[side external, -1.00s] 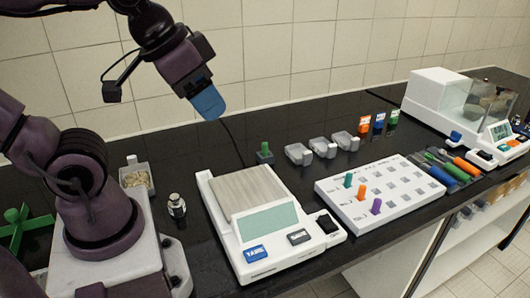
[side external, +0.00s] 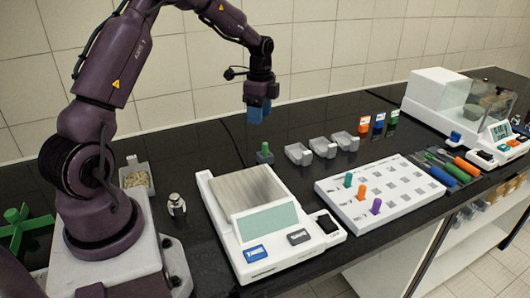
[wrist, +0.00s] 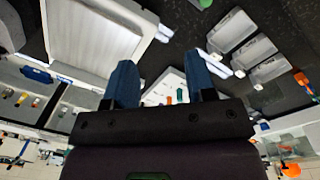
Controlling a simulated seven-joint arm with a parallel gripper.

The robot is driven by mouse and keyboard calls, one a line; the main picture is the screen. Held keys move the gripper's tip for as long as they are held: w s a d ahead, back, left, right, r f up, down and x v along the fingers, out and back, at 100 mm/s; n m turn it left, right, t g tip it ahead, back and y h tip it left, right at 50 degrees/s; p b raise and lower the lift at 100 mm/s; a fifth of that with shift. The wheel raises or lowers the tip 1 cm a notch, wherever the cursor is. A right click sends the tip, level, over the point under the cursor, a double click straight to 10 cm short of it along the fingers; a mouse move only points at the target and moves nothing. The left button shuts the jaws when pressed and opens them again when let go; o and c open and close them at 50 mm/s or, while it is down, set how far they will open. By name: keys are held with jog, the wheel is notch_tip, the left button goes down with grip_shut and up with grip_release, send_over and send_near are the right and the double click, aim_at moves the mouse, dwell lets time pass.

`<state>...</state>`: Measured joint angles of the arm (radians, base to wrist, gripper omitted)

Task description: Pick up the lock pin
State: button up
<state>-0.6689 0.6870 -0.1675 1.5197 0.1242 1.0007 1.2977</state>
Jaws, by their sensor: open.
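No part is clearly marked as the lock pin. Candidates are a small green knobbed piece (side external: 264,153) standing behind the scale, and the teal peg (side external: 348,180), orange peg (side external: 362,191) and purple peg (side external: 376,206) upright on a white board (side external: 330,200). My gripper (side external: 258,114), with blue fingers, hangs above the bench, higher than the green piece and a little behind it in the picture. In the wrist view the two blue fingers (wrist: 160,82) are apart with nothing held between them. A green bit (wrist: 203,3) shows at the wrist view's top edge.
A white scale (side external: 270,225) stands in front. Several grey trays (side external: 298,153) lie right of the green piece. A metal weight (side external: 177,206) and a grain-filled tray (side external: 137,180) are left.

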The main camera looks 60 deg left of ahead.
aim_at(265, 143)
jog(key=w+a+f+m, duration=0.1)
jog(key=w+a+m, duration=0.35)
jog(key=m, duration=0.65)
jog(key=f, duration=1.3)
jog(key=shift+s+a+f, duration=0.1)
jog(key=shift+s+a, duration=0.1)
jog(key=shift+s, duration=0.1)
jog(key=c, duration=0.9)
